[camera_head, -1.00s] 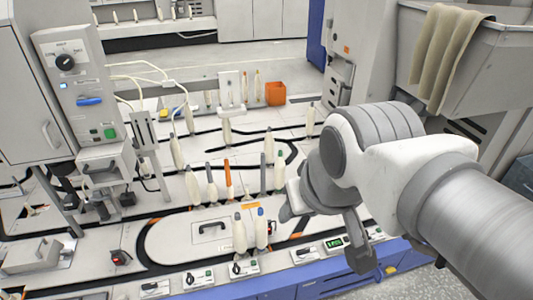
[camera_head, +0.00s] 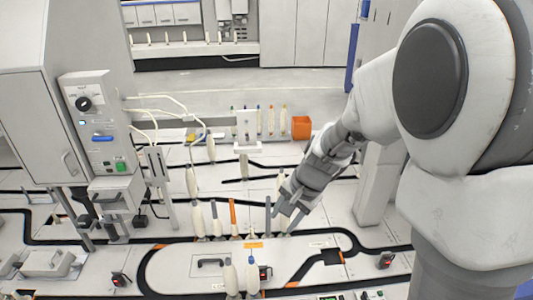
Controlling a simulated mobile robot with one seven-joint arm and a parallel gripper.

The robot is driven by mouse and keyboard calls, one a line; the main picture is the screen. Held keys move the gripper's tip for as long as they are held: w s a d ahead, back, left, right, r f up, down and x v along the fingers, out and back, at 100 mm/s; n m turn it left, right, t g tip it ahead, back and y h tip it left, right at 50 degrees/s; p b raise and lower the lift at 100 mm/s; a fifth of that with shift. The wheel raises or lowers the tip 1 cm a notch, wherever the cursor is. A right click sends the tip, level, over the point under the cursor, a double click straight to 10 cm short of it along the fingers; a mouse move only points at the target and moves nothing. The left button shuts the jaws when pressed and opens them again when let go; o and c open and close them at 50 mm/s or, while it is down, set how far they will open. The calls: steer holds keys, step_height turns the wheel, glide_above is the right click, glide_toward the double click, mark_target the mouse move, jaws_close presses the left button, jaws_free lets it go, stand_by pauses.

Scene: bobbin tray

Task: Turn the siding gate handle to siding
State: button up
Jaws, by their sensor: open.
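My gripper (camera_head: 287,218) is open and points down and left over the right part of the tray (camera_head: 180,271), close to a row of upright bobbins. A grey post (camera_head: 268,214) stands just left of its fingers; I cannot tell whether they touch anything. I cannot single out the siding gate handle with certainty. A dark piece (camera_head: 332,257) sits on the track at the loop's right side. The front-edge control boxes are mostly cut off.
A control cabinet (camera_head: 98,125) is at the left. An orange bin (camera_head: 301,127) is at the back. My arm hides much of the right side.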

steer(key=w+f+m+g+h+p, duration=0.1)
steer(key=w+f+m+p, duration=0.35)
steer(key=f, duration=0.85)
steer(key=s+d+f+m, duration=0.1)
steer(key=f, duration=0.9)
steer(key=d+f+m+g+h+b, duration=0.1)
steer(key=d+f+m, duration=0.1)
steer(key=f, duration=0.9)
steer(key=s+d+f+m+h+b, duration=0.1)
steer(key=d+f+m, duration=0.1)
steer(key=f, duration=0.9)
steer(key=shift+s+d+g, duration=0.25)
steer(key=shift+s+g, duration=0.05)
steer(key=shift+c, duration=0.3)
jaws_close()
